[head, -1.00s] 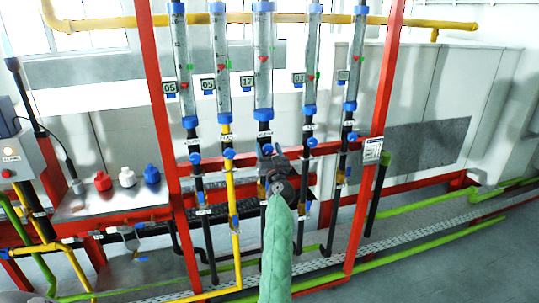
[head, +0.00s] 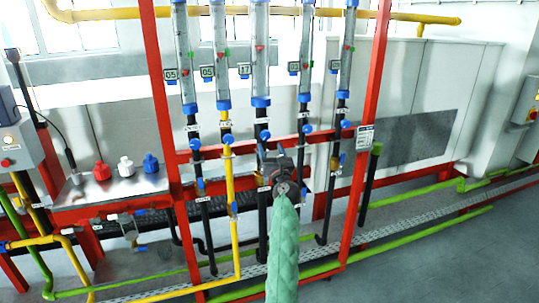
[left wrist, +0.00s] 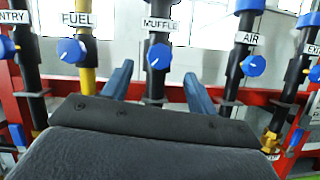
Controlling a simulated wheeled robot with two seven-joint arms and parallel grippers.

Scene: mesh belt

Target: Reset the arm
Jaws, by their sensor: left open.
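My left arm, in a green sleeve, comes up from the bottom centre of the head view. Its dark gripper (head: 272,152) is in front of the middle black pipe of the flowmeter rack, below that pipe's blue valve knob (head: 263,135). In the left wrist view the two blue fingers (left wrist: 158,88) stand apart with nothing held between them. The black pipe labelled MUFFLE (left wrist: 157,85) shows behind the gap, with its blue knob (left wrist: 159,57) above the fingertips. Whether the fingers touch the pipe cannot be told. My right gripper is in neither view.
A red frame (head: 365,160) holds several flowmeters (head: 260,50). Blue knobs labelled FUEL (left wrist: 71,50) and AIR (left wrist: 253,65) flank the middle one. A metal shelf (head: 110,190) with red, white and blue fittings is at left. Green pipes (head: 420,225) run along the right floor.

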